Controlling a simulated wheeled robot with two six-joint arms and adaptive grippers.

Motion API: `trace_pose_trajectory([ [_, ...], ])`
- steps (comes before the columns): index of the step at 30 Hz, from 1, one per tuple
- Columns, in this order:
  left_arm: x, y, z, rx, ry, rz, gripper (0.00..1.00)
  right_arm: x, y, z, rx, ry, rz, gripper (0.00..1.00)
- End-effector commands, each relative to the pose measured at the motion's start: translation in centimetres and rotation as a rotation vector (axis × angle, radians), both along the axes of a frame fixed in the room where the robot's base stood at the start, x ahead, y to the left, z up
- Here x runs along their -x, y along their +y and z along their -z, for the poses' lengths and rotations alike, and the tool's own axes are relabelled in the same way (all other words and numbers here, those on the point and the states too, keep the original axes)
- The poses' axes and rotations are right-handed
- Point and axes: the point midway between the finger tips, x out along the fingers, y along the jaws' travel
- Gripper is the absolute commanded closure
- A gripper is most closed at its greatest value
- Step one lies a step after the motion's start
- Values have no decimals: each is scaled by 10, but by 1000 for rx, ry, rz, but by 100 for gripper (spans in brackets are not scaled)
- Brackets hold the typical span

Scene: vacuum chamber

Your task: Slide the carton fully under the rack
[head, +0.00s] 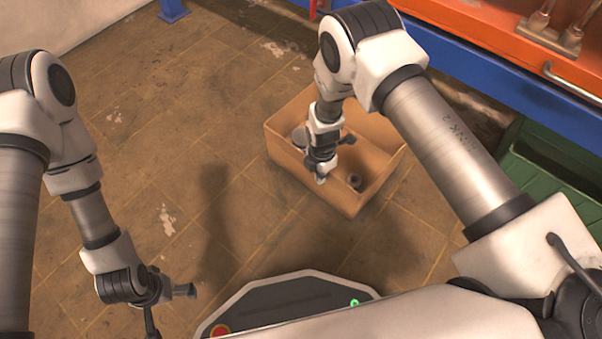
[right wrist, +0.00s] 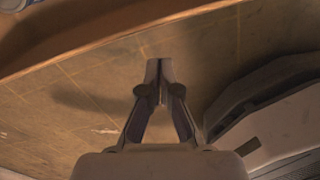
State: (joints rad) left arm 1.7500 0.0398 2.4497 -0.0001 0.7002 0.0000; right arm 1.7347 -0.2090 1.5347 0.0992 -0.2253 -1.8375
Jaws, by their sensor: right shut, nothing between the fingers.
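The carton (head: 287,157) is an open-topped brown box on the floor, in front of the rack (head: 480,72) with its blue beam and orange upper part. The carton's far side is close to the beam; my right arm partly hides the gap between them. My right gripper (head: 320,180) is shut and empty, pointing down at the carton's near wall. In the right wrist view its fingertips (right wrist: 158,66) show against the floor, just outside the carton's rim (right wrist: 100,39); I cannot tell whether they touch. My left gripper (head: 151,318) hangs at lower left, away from the carton; its jaw state is unclear.
A grey round item (head: 299,137) and a dark ring-like item (head: 353,181) lie inside the carton. A green crate (head: 550,185) stands at right under the beam. A blue rack foot (head: 172,10) is at the back. The tiled floor left of the carton is clear.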

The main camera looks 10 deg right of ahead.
Motion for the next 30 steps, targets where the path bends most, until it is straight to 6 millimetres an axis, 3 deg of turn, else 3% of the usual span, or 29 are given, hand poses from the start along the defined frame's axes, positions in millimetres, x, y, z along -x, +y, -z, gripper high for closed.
trace_pose_trajectory([
  [3, 0, 0, -2, 0, 0, 0, 0, -33, 26, -13, -14, -19, -181, 100],
  [7, 0, 0, -1, 0, 0, 0, 0, -47, 40, -17, -21, -23, -289, 100],
  [11, 0, 0, 10, 0, 0, 0, 0, -47, 40, 0, -22, -20, -291, 100],
  [23, 0, 0, 65, 0, 0, 0, 0, -47, 39, 87, -21, -22, -288, 100],
  [30, -1, 0, 82, 0, -3, -4, 0, -68, 12, 84, -20, -23, -285, 100],
])
